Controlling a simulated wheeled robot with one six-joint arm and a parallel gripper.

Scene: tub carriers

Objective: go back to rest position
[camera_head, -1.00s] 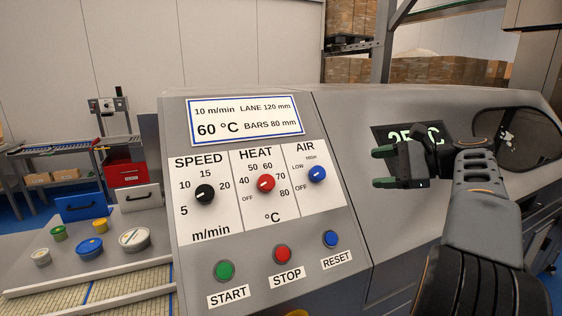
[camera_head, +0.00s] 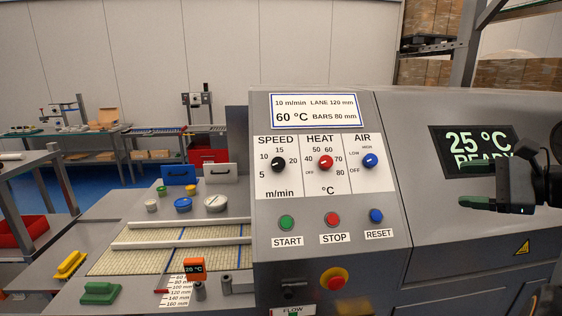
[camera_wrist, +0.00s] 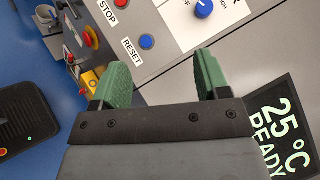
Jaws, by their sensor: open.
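My gripper (camera_head: 478,185) is at the right edge of the head view, in front of the machine's grey front, beside the display (camera_head: 474,148) that reads 25 °C READY. Its green-tipped fingers are apart with nothing between them. In the wrist view my gripper (camera_wrist: 165,75) is also open and empty. Beyond the fingertips there lie the blue RESET button (camera_wrist: 147,41) and the blue AIR knob (camera_wrist: 203,9). The fingers look clear of the panel. Most of my arm is outside the head view.
The control panel has a SPEED knob (camera_head: 278,164), a HEAT knob (camera_head: 325,162), a START button (camera_head: 286,223) and a STOP button (camera_head: 332,219). A red emergency button (camera_head: 334,281) sits below. A conveyor (camera_head: 160,260) with rails and several tubs lies to the left.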

